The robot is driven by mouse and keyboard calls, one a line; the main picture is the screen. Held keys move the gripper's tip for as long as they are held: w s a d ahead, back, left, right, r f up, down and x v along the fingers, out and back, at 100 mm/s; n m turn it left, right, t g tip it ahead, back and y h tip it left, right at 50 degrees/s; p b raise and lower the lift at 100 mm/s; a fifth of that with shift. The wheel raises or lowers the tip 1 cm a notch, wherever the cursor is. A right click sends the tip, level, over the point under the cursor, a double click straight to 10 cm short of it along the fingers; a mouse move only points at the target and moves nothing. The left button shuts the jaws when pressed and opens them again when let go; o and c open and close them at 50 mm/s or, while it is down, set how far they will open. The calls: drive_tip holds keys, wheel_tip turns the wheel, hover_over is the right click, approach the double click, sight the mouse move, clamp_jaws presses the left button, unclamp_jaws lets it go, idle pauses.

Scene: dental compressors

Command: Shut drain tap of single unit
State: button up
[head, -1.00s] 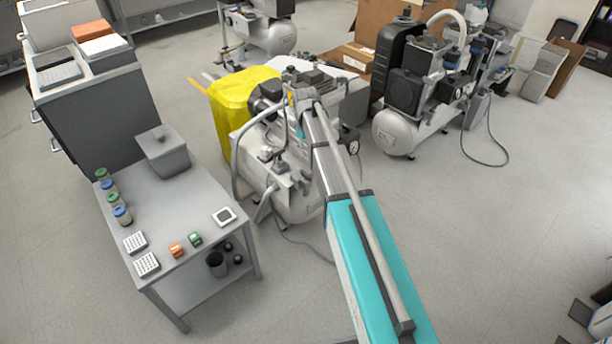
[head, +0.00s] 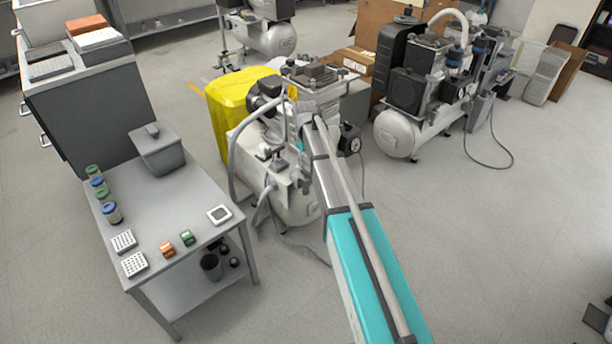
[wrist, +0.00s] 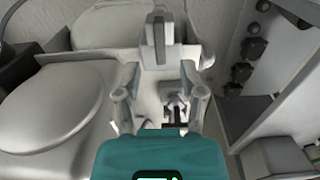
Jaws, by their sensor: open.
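The single compressor unit (head: 298,206), with a pale tank and a yellow cover (head: 228,108) behind it, stands on the floor right of the grey table. My arm reaches over it in the head view, and my gripper's fingers are hidden there. In the wrist view my gripper (wrist: 165,80) is open, with one finger on each side of a small fitting with dark parts (wrist: 176,97). I cannot tell whether this fitting is the drain tap, or whether the fingers touch it. A T-shaped handle (head: 272,157) shows on the unit's near side in the head view.
A grey table (head: 190,205) with a lidded box, jars and small blocks stands left of the unit. A larger compressor (head: 400,132) stands behind right, its cable on the floor. A grey hose (head: 236,165) curves along the unit's left.

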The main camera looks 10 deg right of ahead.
sight(306, 171)
drive_tip(key=shift+f+b, duration=2.2)
drive_tip(key=shift+f, duration=0.25)
drive_tip(key=shift+c, duration=0.2)
clamp_jaws()
